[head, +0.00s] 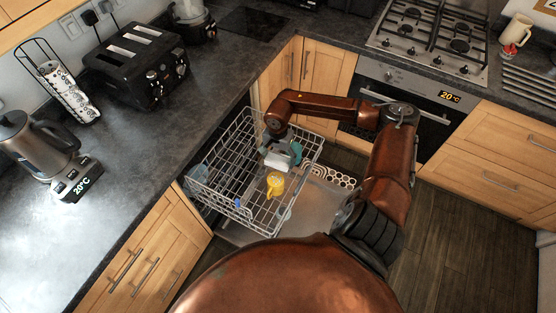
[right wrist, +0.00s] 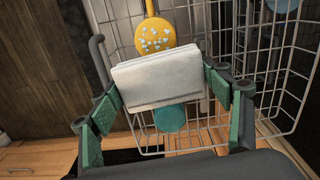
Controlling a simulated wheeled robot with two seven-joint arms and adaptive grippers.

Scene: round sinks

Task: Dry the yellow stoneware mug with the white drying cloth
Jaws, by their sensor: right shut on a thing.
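The yellow mug (head: 275,185) sits in the wire dishwasher rack. In the right wrist view the mug (right wrist: 155,38) shows pale drops on its surface, and its handle points up in the picture. My right gripper (head: 281,155) is over the rack, close to the mug. It is shut on the folded white drying cloth (right wrist: 160,78), which spans between its green-padded fingers. In the right wrist view the cloth lies just below the mug and overlaps its lower edge; I cannot tell whether they touch. The cloth also shows in the head view (head: 277,161). My left gripper is not in view.
The pulled-out wire rack (head: 225,130) holds a pale blue item (head: 199,174) at its left. A teal item (right wrist: 170,117) is partly hidden behind the cloth. A toaster (head: 138,62) and kettle (head: 38,143) stand on the left counter. Counter between them and the rack is clear.

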